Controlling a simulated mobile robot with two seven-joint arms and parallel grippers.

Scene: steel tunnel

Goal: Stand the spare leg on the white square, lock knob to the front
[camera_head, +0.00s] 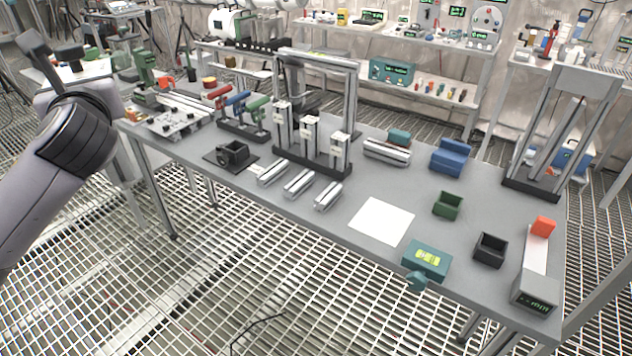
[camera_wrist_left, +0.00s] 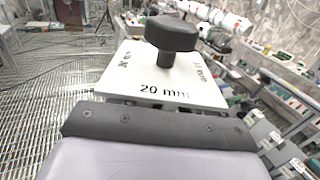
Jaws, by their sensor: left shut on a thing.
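The white square (camera_head: 381,221) lies bare and flat on the grey table, right of the silver bars. My left arm reaches in at the far left of the head view, well away from the square. My left gripper (camera_wrist_left: 160,105) is shut on a white piece marked "20 mm" (camera_wrist_left: 165,75), taken as the spare leg. A black lock knob (camera_wrist_left: 171,33) rises from the piece; a dark knob also shows beyond the arm in the head view (camera_head: 69,50). The fingertips and the rest of the leg are hidden. My right gripper is in neither view.

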